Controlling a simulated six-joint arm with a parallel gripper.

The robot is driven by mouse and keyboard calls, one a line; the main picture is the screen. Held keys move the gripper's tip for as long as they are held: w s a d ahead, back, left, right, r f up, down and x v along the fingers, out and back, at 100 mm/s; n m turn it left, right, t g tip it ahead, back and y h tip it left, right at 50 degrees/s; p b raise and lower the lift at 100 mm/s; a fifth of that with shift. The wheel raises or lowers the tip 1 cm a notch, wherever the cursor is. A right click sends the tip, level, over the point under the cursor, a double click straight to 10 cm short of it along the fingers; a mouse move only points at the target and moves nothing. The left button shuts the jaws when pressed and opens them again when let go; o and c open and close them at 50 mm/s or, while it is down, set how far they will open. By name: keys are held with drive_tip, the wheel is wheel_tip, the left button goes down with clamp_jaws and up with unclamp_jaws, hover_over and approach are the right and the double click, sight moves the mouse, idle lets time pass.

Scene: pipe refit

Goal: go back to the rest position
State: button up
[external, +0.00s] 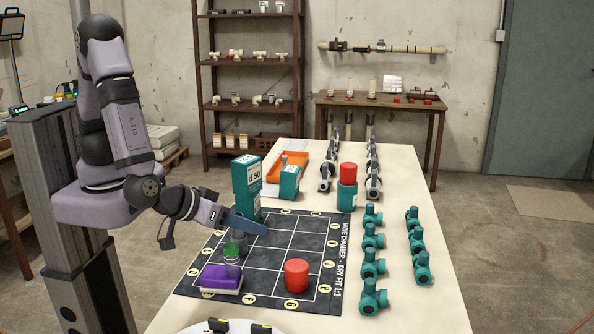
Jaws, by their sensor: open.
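My gripper (262,227) is at the end of my arm, low over the left part of the dark grid mat (318,234). Its long blue-grey finger points right, and it holds nothing that I can see. A grey cylinder with a green ring (232,251) stands on the mat just below and left of it. A purple block with a pale base (221,279) sits at the mat's front left. A red cylinder (297,275) stands at the front right of the grid. The gap between the fingers is hard to see from here.
A tall teal stack (246,182) stands close behind my gripper. A teal cylinder with a red top (347,187) stands beyond the mat. Several teal valves (372,240) line the right. An orange tray (291,162) and metal fittings (372,165) are at the back.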

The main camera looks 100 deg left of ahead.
drive_tip(key=w+d+r+m+t+h, duration=0.1)
drive_tip(key=w+d+m+h, duration=0.3)
drive_tip(key=w+h, duration=0.15)
drive_tip(key=s+a+f+m+g+h, duration=0.1)
drive_tip(key=s+a+m+g, duration=0.3)
drive_tip(key=s, duration=0.6)
drive_tip(key=s+a+m+g+h, duration=0.2)
drive_tip(key=s+a+m+g, duration=0.15)
drive_tip(key=s, duration=0.65)
wheel_tip(320, 180, up, 16)
drive_tip(key=s+a+g+p, duration=0.1)
drive_tip(key=s+p, duration=0.1)
drive_tip(key=p, duration=1.4)
drive_tip(key=shift+y, duration=0.25)
wheel_tip(320, 180, down, 6)
drive_tip(key=b, duration=0.5)
drive_tip(key=shift+w+a+r, duration=0.1)
drive_tip(key=shift+r, duration=0.1)
